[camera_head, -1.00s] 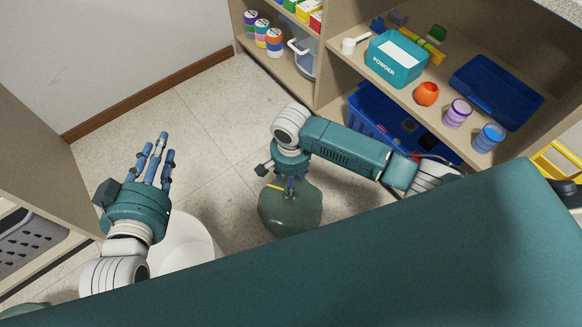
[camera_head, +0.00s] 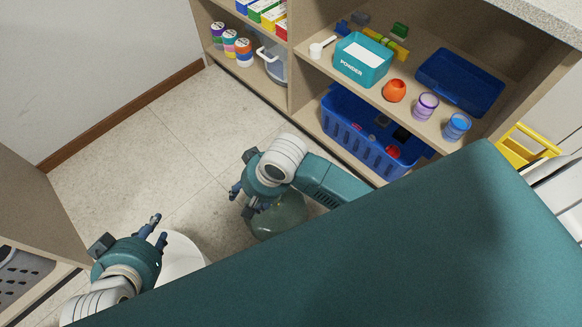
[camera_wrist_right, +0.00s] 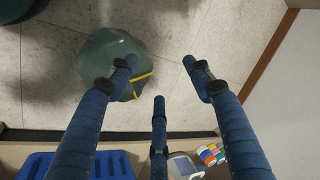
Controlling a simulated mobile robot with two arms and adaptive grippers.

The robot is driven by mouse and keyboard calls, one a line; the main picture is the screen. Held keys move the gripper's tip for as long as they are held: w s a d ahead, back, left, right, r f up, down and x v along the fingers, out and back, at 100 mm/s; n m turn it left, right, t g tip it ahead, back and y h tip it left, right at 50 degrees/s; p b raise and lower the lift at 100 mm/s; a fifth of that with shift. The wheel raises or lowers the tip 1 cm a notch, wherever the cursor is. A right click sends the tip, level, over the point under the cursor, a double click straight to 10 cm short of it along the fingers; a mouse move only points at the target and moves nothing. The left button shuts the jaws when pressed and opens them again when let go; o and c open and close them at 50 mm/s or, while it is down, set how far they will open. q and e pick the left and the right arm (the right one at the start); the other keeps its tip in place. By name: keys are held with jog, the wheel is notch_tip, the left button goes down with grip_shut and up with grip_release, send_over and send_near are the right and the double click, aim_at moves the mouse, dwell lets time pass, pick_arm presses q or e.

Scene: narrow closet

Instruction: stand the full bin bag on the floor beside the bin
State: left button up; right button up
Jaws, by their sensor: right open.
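The full bin bag (camera_head: 282,217) is dark green and rests on the floor to the right of the white bin (camera_head: 182,258), with a strip of floor between them.
A shelf unit on the right holds a blue crate (camera_head: 365,135), a teal powder box (camera_head: 363,62) and several cups. A grey basket (camera_head: 20,275) sits in the left shelf. The floor between the shelves is clear.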

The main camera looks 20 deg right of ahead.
jog(key=s+d+r+n+t+h, duration=0.1)
jog(key=d+r+n+t, duration=0.1)
jog(key=d+r, duration=0.3)
jog(key=s+d+r+n+t+h, duration=0.1)
jog(key=s+d+r+n+t, duration=0.1)
jog(key=d+r, duration=0.3)
jog(key=shift+s+d+r+n+t, duration=0.15)
jog(key=shift+s+d+n+t, duration=0.15)
jog(key=shift+d+n+t, duration=0.55)
jog(key=shift+g+p, duration=0.25)
jog(key=shift+p, duration=0.35)
